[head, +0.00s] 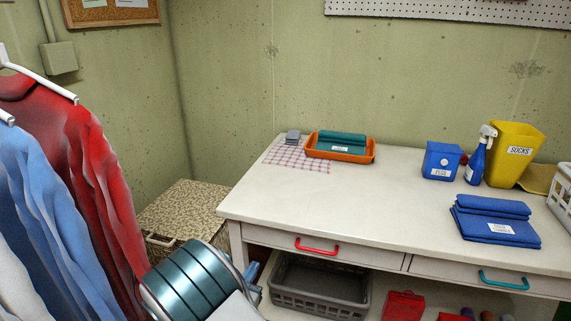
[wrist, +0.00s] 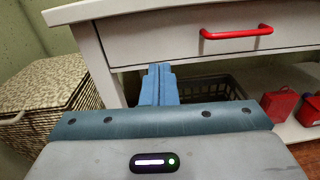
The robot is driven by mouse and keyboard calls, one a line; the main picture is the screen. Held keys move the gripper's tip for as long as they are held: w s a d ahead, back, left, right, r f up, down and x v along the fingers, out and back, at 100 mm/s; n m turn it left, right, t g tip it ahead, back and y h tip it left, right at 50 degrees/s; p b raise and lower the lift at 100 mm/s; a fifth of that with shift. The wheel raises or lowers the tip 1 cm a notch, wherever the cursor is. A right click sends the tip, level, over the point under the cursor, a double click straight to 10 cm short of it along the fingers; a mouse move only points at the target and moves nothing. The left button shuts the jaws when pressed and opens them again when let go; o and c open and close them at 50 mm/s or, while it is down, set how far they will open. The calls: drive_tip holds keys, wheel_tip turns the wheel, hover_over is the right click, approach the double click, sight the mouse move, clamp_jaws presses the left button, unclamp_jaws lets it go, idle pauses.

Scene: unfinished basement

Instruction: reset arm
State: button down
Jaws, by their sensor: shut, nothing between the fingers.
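My gripper (wrist: 158,72) is in the wrist view, its blue fingers together and nothing between them. It points at the front of the white table, below the drawer with the red handle (wrist: 236,33) and in front of a dark grey basket (wrist: 212,88). In the head view my arm reaches in from the bottom, left of the table's front leg. Only a small blue part of the gripper shows there, beside the arm's teal link; the fingertips are hard to make out.
The white table (head: 300,203) carries an orange tray (head: 340,154) with teal cloths, folded blue cloths (head: 497,228), a blue box (head: 441,160), a spray bottle (head: 480,158) and a yellow bin (head: 515,153). A wicker hamper (head: 184,208) stands left of it. Hanging shirts (head: 85,150) crowd the left side.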

drive_tip(key=s+d+r+m+g+h+p, duration=0.35)
drive_tip(key=d+r+m+g, duration=0.4)
drive_tip(key=d, duration=0.55)
drive_tip(key=s+d+r+m+g+h+p, duration=0.2)
drive_tip(key=s+d+r+m+g, duration=0.25)
drive_tip(key=d+r+m, duration=0.5)
drive_tip(key=s+d+r+m+g+y+p, duration=0.1)
drive_tip(key=s+d+r+m+y+p, duration=0.1)
drive_tip(key=s+r+m+y, duration=0.3)
drive_tip(key=s+d+r+m+g+y+p, duration=0.1)
drive_tip(key=s+r+m+y+p, duration=0.4)
drive_tip(key=s+m, duration=0.5)
wheel_tip(320, 180, up, 2)
drive_tip(key=shift+s+d+r+m+y, duration=0.25)
drive_tip(key=shift+s+d+m+y, duration=0.1)
drive_tip(key=shift+s+d, duration=0.55)
